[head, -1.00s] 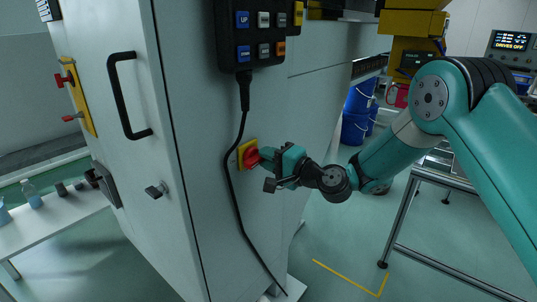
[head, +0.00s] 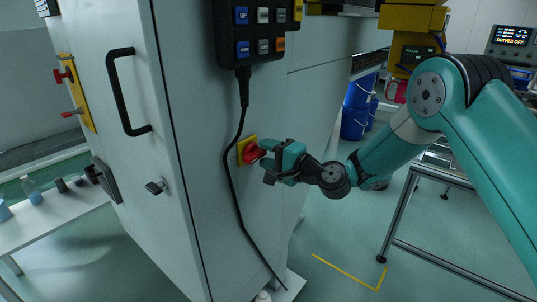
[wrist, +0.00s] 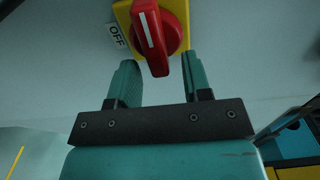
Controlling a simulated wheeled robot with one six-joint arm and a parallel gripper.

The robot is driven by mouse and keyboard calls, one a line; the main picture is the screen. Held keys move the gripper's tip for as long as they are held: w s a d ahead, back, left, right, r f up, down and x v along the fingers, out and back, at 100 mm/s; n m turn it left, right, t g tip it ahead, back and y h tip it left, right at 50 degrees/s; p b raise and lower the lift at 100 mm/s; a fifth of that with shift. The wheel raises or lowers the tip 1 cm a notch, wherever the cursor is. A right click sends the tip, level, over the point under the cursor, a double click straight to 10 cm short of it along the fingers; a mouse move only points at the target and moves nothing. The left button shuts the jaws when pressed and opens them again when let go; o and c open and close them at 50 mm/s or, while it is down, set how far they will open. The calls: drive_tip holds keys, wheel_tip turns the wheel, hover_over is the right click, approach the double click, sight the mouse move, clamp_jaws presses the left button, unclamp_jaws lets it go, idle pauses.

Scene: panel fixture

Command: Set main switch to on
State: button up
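The main switch is a red rotary knob (wrist: 158,38) on a yellow plate (wrist: 178,10), with a white line along its grip. An OFF label (wrist: 117,36) sits beside the plate, at the left in the wrist view. The line runs nearly up and down there, slightly tilted. In the head view the red knob (head: 251,154) is on the cabinet side. My gripper (wrist: 157,62) is open at the knob, one fingertip on each side of its lower end, with gaps showing. It also shows in the head view (head: 266,152). No ON label is visible.
A black cable (head: 230,170) hangs from the button pendant (head: 260,32) close to the left of the switch. The grey cabinet (head: 185,100) has a black door handle (head: 124,92). A metal-framed table (head: 400,215) stands at right, beneath my arm.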

drive_tip(key=b+v, duration=0.9)
drive_tip(key=v, duration=0.8)
drive_tip(key=shift+d, duration=0.2)
drive_tip(key=shift+s, duration=0.15)
